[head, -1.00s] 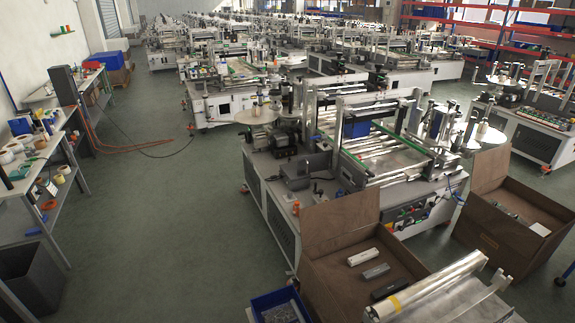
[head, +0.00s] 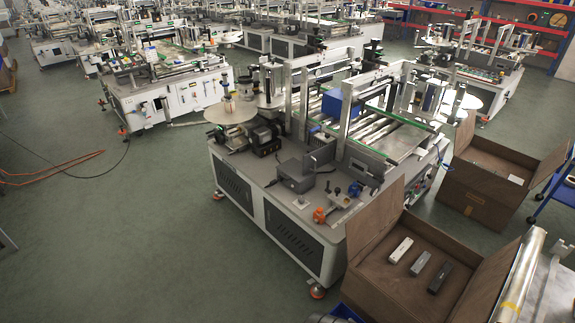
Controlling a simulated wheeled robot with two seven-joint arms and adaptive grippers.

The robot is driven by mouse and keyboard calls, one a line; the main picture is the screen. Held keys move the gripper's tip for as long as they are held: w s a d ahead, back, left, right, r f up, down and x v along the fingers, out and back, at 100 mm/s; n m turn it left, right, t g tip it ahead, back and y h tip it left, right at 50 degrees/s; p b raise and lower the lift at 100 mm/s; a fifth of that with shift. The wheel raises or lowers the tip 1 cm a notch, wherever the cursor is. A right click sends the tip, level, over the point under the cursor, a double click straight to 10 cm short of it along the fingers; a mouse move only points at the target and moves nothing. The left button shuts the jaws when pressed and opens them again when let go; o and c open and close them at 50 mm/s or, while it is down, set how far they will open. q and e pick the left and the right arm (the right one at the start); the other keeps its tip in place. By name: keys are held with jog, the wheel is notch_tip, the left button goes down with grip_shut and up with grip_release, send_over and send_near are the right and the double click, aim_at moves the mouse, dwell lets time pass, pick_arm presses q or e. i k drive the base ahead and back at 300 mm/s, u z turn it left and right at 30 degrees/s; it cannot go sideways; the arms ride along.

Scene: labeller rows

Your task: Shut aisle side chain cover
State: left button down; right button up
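The nearest labelling machine (head: 262,204) stands in the middle of the head view, with its long vented side facing the open floor on the left. A grey box-shaped housing (head: 297,175) sits on its deck near that side, with a grey plate standing up beside it. I cannot tell for sure whether this is the chain cover or how far it is open. Neither of my grippers is in view.
An open brown box (head: 388,288) with several small bars stands at the machine's front right corner, near a foil-like roll (head: 522,270). Another open box (head: 478,208) stands further right. An orange hose (head: 50,172) and dark cable lie on the left floor, otherwise clear.

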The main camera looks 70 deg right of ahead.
aim_at(311, 161)
jog(key=i, duration=0.4)
jog(key=z, duration=1.25)
jog(key=i, duration=1.7)
jog(key=z, duration=2.25)
jog(key=i, duration=0.75)
jog(key=z, duration=0.8)
